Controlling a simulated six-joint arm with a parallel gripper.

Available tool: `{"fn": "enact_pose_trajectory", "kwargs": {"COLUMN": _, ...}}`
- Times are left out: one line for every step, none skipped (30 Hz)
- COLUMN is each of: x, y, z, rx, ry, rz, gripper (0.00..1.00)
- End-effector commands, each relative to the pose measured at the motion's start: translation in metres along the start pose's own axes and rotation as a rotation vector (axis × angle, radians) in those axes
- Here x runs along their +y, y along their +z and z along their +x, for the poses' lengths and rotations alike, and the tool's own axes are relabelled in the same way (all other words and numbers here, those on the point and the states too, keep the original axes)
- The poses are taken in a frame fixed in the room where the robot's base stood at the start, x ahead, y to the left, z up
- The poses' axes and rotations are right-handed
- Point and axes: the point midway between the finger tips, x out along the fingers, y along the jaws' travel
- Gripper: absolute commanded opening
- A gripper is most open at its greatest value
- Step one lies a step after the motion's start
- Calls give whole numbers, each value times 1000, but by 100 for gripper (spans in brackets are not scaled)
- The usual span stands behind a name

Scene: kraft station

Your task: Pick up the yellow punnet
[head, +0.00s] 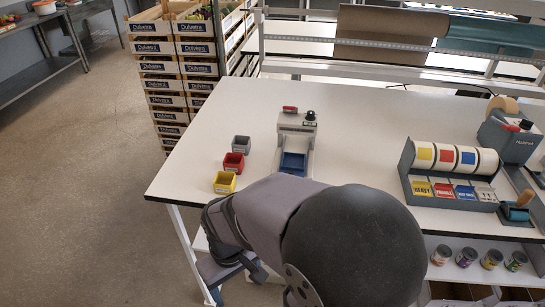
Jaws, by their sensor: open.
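The yellow punnet (225,182) is a small open box with a pale label on its front. It stands upright on the white table near the left edge, and it looks empty. It is the nearest of three similar boxes in a slanting row. My arm crosses the lower middle of the head view, its bend just below the yellow punnet in the picture. I cannot make out my gripper's fingers in this view. Nothing is seen holding the yellow punnet.
A red box (234,162) and a grey box (241,144) stand behind the yellow punnet. A pale device (297,124) with a blue tray (293,163) is to their right. A label dispenser (447,172) stands farther right. Stacked crates (168,88) rise beyond the table. Table between is clear.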

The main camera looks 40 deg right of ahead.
Motion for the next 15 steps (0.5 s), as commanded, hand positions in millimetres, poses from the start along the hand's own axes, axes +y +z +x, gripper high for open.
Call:
{"fn": "enact_pose_trajectory", "kwargs": {"x": 0, "y": 0, "z": 0, "rx": 0, "ry": 0, "rz": 0, "gripper": 67}}
{"fn": "enact_pose_trajectory", "kwargs": {"x": 0, "y": 0, "z": 0, "rx": 0, "ry": 0, "rz": 0, "gripper": 67}}
{"fn": "enact_pose_trajectory", "kwargs": {"x": 0, "y": 0, "z": 0, "rx": 0, "ry": 0, "rz": 0, "gripper": 67}}
{"fn": "enact_pose_trajectory", "kwargs": {"x": 0, "y": 0, "z": 0, "rx": 0, "ry": 0, "rz": 0, "gripper": 67}}
{"fn": "enact_pose_trajectory", "kwargs": {"x": 0, "y": 0, "z": 0, "rx": 0, "ry": 0, "rz": 0, "gripper": 67}}
{"fn": "enact_pose_trajectory", "kwargs": {"x": 0, "y": 0, "z": 0, "rx": 0, "ry": 0, "rz": 0, "gripper": 67}}
{"fn": "enact_pose_trajectory", "kwargs": {"x": 0, "y": 0, "z": 0, "rx": 0, "ry": 0, "rz": 0, "gripper": 67}}
{"fn": "enact_pose_trajectory", "kwargs": {"x": 0, "y": -1, "z": 0, "rx": 0, "ry": 0, "rz": 1, "gripper": 67}}
{"fn": "enact_pose_trajectory", "kwargs": {"x": 0, "y": -2, "z": -1, "rx": 0, "ry": 0, "rz": 4, "gripper": 67}}
{"fn": "enact_pose_trajectory", "kwargs": {"x": 1, "y": -4, "z": -2, "rx": 0, "ry": 0, "rz": 8, "gripper": 67}}
{"fn": "enact_pose_trajectory", "kwargs": {"x": 1, "y": -6, "z": -4, "rx": 0, "ry": 0, "rz": 14, "gripper": 67}}
{"fn": "enact_pose_trajectory", "kwargs": {"x": 2, "y": -11, "z": -6, "rx": 0, "ry": 0, "rz": 24, "gripper": 67}}
{"fn": "enact_pose_trajectory", "kwargs": {"x": 3, "y": -16, "z": -9, "rx": 1, "ry": 0, "rz": 33, "gripper": 67}}
{"fn": "enact_pose_trajectory", "kwargs": {"x": 4, "y": -21, "z": -12, "rx": 0, "ry": 0, "rz": 45, "gripper": 67}}
{"fn": "enact_pose_trajectory", "kwargs": {"x": 5, "y": -30, "z": -16, "rx": 1, "ry": 0, "rz": 65, "gripper": 67}}
